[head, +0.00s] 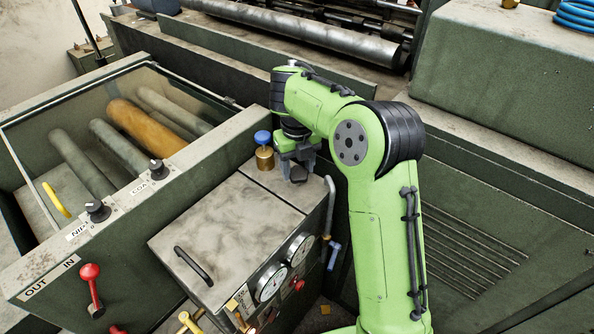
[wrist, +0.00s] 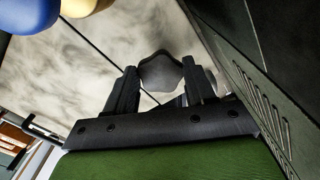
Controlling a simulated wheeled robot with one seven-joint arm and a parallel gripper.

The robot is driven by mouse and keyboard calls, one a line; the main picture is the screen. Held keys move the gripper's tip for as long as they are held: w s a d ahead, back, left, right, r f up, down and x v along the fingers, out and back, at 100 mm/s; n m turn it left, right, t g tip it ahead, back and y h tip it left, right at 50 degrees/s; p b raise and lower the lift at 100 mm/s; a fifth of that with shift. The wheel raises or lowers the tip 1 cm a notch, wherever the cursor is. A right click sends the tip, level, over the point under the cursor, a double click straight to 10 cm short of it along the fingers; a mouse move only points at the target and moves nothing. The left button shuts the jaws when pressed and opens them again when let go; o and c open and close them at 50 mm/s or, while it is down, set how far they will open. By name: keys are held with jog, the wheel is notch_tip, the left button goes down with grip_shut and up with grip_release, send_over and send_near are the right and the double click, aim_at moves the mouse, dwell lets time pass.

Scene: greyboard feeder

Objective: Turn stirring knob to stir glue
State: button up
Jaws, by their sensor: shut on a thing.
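The stirring knob (wrist: 160,72) is a dark grey, lobed knob on top of the worn metal cabinet. In the wrist view it sits between the two black fingers of my gripper (wrist: 161,84), which are shut on it. In the head view my gripper (head: 298,165) points down at the back right of the cabinet top (head: 215,240), and the knob (head: 298,174) shows just under the fingers. No glue is visible.
A brass fitting with a blue cap (head: 263,138) stands close to the left of my gripper. A grey pipe handle (head: 329,205) rises at the cabinet's right edge. The cabinet top has a black handle (head: 193,266). A roller trough (head: 42,120) lies to the left.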

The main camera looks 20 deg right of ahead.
aim_at(297, 171)
jog(key=shift+w+m+b, duration=0.1)
jog(key=shift+m+b, duration=0.2)
jog(key=shift+m, duration=0.2)
jog(key=o, duration=1)
jog(key=shift+o, duration=0.2)
notch_tip(297, 171, up, 16)
jog(key=p, duration=0.9)
jog(key=shift+f, duration=0.15)
